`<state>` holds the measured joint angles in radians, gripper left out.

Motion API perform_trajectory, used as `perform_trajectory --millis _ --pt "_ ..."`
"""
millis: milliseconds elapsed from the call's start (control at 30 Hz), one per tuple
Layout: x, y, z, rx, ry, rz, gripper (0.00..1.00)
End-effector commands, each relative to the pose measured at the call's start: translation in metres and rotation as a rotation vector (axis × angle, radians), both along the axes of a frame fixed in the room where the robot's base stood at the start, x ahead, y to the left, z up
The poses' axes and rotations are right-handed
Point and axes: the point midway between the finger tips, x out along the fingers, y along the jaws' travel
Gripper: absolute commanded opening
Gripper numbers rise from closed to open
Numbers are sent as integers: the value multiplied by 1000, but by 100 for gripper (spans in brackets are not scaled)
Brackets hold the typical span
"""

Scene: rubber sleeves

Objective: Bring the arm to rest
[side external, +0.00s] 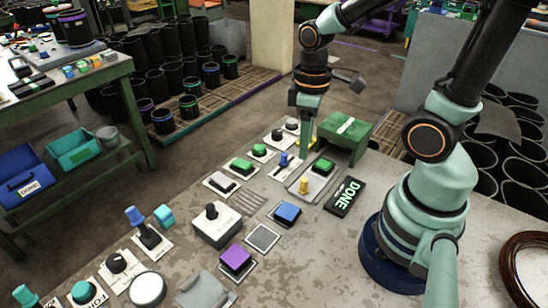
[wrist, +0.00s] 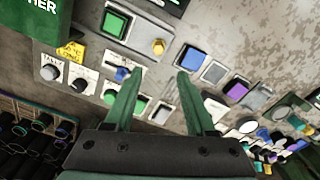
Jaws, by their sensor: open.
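My gripper (side external: 304,150) hangs from my arm, pointing down over the far part of the worn grey bench top (side external: 330,245). In the wrist view its two green fingers (wrist: 160,74) stand apart with nothing between them. The fingertips are close to a blue toggle switch (side external: 284,160) on a pale plate, which also shows beside the left finger in the wrist view (wrist: 123,73). I cannot tell whether they touch anything. A green button (side external: 322,166) and a yellow knob (side external: 304,186) share a plate just right of the gripper.
A green box (side external: 345,138) stands behind the controls, and a black DONE sign (side external: 345,197) lies near my base. A blue button (side external: 288,214), a purple button (side external: 236,259) and a joystick box (side external: 214,228) sit nearer. Black sleeves (side external: 165,75) stand on a floor pallet beyond.

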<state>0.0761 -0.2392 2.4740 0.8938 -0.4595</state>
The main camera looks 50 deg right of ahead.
Motion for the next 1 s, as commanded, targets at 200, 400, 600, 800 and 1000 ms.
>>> perform_trajectory --millis 200,400,600,800,1000 --pt "17 7 41 6 -181 -129 55" --pt "27 15 87 53 -374 -285 55" --pt "28 19 110 93 -466 -366 55" --pt "28 20 112 99 -474 -377 55" --pt "28 20 111 98 -473 -376 55"
